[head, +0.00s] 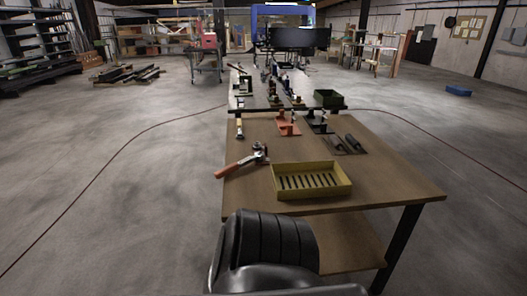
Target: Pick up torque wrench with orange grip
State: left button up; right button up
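A torque wrench with an orange grip (233,166) lies on the near left part of the brown table (385,186). Its orange handle points to the lower left, near the table's left edge. Its grey metal head (260,152) is at the upper right, apart from the yellow tray. Neither of my grippers shows in the head view.
A yellow slotted tray (312,193) sits to the right of the wrench. Behind it are a red fixture (287,126), dark cylindrical parts (355,143) and a dark green bin (328,97). The table's right front is bare.

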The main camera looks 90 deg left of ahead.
aim_at(232, 169)
jog(key=u, duration=2.6)
jog(key=i, duration=0.6)
